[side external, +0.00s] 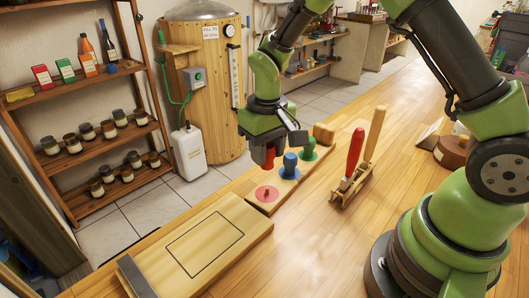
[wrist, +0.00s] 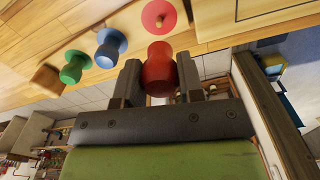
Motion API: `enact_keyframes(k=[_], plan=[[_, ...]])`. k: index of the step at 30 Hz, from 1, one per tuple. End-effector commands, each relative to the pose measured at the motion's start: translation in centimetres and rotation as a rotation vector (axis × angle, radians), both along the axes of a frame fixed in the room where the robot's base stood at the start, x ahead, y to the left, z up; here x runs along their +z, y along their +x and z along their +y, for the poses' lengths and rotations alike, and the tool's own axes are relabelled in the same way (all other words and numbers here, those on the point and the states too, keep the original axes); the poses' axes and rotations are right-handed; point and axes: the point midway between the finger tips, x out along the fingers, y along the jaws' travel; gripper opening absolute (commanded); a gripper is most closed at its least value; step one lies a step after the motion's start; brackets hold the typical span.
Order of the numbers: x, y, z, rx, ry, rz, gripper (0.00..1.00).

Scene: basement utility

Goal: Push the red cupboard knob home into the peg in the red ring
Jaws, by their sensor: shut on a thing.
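My gripper (side external: 267,158) is shut on the red cupboard knob (wrist: 160,72), with one finger on each side of it in the wrist view. In the side view the red knob (side external: 269,153) hangs between the fingers, above the board and apart from it. The red ring (side external: 260,197) is a flat red disc at the near end of the wooden board (side external: 251,203), with a short bare peg (side external: 267,191) standing in it. The red ring (wrist: 174,15) and its peg (wrist: 157,18) also show in the wrist view, just beyond the knob and visibly apart from it.
A blue knob (side external: 290,166) and a green knob (side external: 308,150) stand on the board beside the red ring. A wooden block (side external: 323,134) is at its far end. A rack with red and wooden handles (side external: 348,186) stands right. A flat outlined board (side external: 165,263) lies in front.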

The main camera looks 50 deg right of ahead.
Motion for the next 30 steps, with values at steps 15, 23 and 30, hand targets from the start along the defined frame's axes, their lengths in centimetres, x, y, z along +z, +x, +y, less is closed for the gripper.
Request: enact_keyframes(k=[15,23,30], plan=[[-0.5,0.1,-0.2,0.003,0.000,0.001,0.13],[-2.9,0.0,-0.1,0.001,0.000,0.004,0.13],[-4.6,0.0,-0.1,0.001,0.000,0.002,0.13]])
